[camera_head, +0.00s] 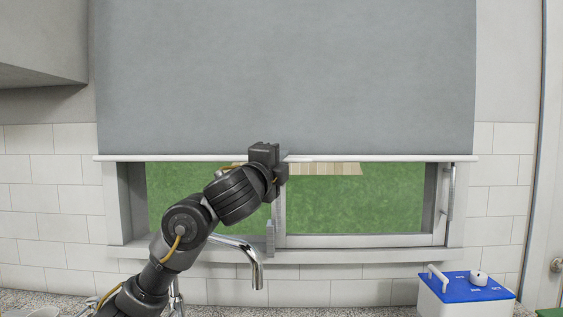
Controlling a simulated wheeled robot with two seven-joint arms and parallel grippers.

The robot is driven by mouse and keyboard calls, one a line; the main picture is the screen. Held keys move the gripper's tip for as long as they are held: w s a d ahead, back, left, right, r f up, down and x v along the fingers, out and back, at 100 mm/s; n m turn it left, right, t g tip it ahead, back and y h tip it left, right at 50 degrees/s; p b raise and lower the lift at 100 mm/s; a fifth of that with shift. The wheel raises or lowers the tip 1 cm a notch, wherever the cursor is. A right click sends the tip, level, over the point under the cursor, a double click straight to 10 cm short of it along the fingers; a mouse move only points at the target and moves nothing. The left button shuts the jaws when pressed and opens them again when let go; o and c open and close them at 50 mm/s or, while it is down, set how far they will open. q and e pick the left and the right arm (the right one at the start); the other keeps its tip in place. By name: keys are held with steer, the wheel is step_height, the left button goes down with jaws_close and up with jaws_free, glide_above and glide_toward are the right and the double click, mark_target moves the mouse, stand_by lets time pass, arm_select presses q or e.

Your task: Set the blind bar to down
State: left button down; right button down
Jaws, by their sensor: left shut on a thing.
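A grey roller blind (290,75) covers the upper part of the window. Its white blind bar (400,158) runs level along the lower edge, with the lower part of the window open to view beneath it. My left arm rises from the bottom left, and my left gripper (282,160) is at the bar, a little left of the window's middle. It is shut on the bar; the fingertips are partly hidden by the gripper's own body. My right gripper is not in view.
A curved metal tap (252,262) stands below the window beside my left arm. A blue-topped white box (466,290) stands at the lower right. The window sill (370,255) lies under the bar. A grey cabinet (40,45) juts out at the upper left.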

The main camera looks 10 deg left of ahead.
arm_select(q)
steer(key=shift+w+f, duration=0.1)
steer(key=shift+f, duration=0.25)
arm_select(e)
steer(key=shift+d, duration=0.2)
arm_select(q)
steer(key=c, duration=1.5)
jaws_free()
steer(key=shift+a, duration=0.1)
steer(key=shift+r, duration=0.1)
